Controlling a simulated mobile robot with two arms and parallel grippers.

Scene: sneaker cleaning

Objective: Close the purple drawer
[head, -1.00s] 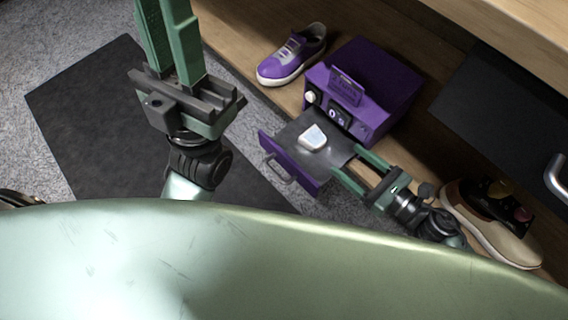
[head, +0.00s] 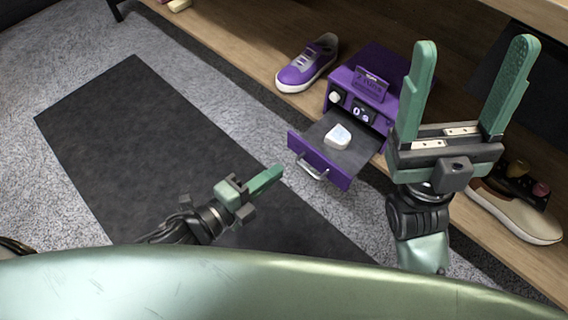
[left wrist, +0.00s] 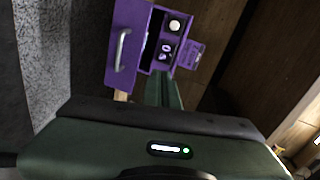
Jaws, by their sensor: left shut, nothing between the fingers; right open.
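The purple drawer (head: 304,150) is pulled open from the purple box (head: 390,75) on the wooden shelf. Its front has a silver handle (head: 313,173), and a small white block (head: 338,136) lies inside. In the left wrist view the drawer front (left wrist: 134,38) and its handle (left wrist: 121,50) show at upper left. My left gripper (head: 280,171) is shut and empty, low in front of the drawer and a little apart from the handle in the head view. My right gripper (head: 478,60) is open and empty, raised near the head camera, covering part of the box's right side.
A purple sneaker (head: 307,65) stands on the shelf (head: 235,70) left of the box. A beige and dark shoe (head: 520,215) stands at right. A dark mat (head: 130,130) lies on the grey carpet, leaving open floor at left.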

